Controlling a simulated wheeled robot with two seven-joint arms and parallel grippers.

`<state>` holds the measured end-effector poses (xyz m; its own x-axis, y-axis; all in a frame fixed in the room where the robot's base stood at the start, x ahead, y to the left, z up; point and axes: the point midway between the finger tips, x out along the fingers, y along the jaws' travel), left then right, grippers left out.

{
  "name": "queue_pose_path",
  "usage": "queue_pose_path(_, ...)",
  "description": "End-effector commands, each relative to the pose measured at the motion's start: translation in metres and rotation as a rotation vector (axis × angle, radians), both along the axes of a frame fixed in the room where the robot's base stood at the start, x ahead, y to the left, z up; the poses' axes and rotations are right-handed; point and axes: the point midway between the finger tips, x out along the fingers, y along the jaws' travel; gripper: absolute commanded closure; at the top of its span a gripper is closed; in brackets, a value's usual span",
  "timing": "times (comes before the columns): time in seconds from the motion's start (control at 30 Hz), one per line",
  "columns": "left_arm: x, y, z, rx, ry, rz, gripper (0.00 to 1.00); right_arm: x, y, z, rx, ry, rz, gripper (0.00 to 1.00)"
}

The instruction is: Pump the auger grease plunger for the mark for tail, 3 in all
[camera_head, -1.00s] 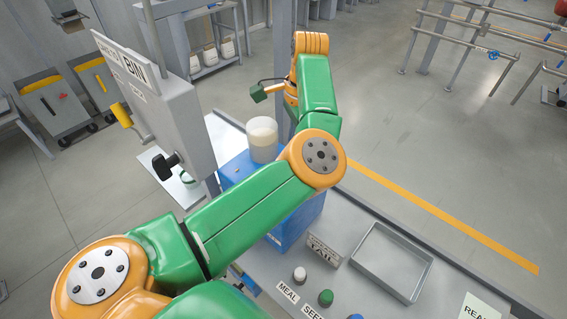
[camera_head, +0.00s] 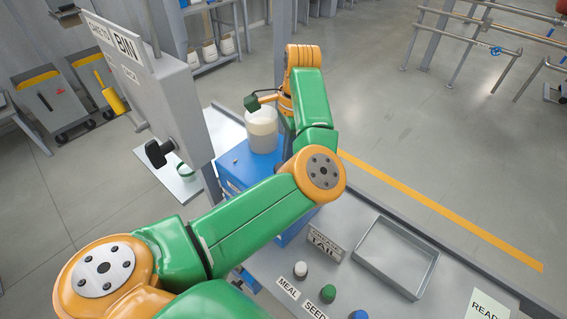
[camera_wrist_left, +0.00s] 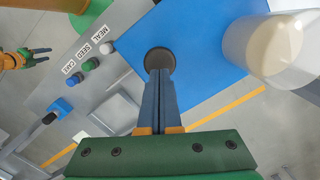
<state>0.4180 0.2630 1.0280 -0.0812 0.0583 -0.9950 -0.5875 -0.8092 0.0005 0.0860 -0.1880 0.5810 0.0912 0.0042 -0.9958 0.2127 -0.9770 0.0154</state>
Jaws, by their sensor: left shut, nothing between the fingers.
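The blue auger housing (camera_head: 262,165) stands at the middle, partly behind my left arm. In the left wrist view, a dark round plunger knob (camera_wrist_left: 160,61) sits on its blue top (camera_wrist_left: 196,35). My left gripper (camera_wrist_left: 160,75) is shut and empty, its fingertips over the knob's near edge; I cannot tell whether they touch. In the head view my forearm hides the knob and fingers. A card reading TAIL (camera_head: 326,242) stands on the bench. My right gripper (camera_wrist_left: 42,55) shows small at the wrist view's left edge, its fingers spread.
A clear jar (camera_head: 262,132) of pale stuff stands on the housing, close to my left wrist. White (camera_head: 301,270), green (camera_head: 328,293) and blue (camera_head: 358,315) knobs line the bench beside an empty tray (camera_head: 397,257).

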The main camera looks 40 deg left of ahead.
Motion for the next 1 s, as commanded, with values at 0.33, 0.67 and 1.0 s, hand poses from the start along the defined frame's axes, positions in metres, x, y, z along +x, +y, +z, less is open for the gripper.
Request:
queue_pose_path(0.33,-0.001,0.001,-0.011,0.001,-0.001,0.0,1.0,0.0,0.0,-0.008,0.0,0.0,0.0,0.5)
queue_pose_path(0.67,-0.001,0.0,-0.034,-0.001,-0.001,0.0,1.0,0.0,0.0,-0.029,-0.001,0.0,0.0,0.5)
queue_pose_path(1.0,0.011,-0.008,-0.025,-0.002,0.0,-0.005,1.0,0.0,0.0,-0.017,-0.001,0.0,0.001,0.5)
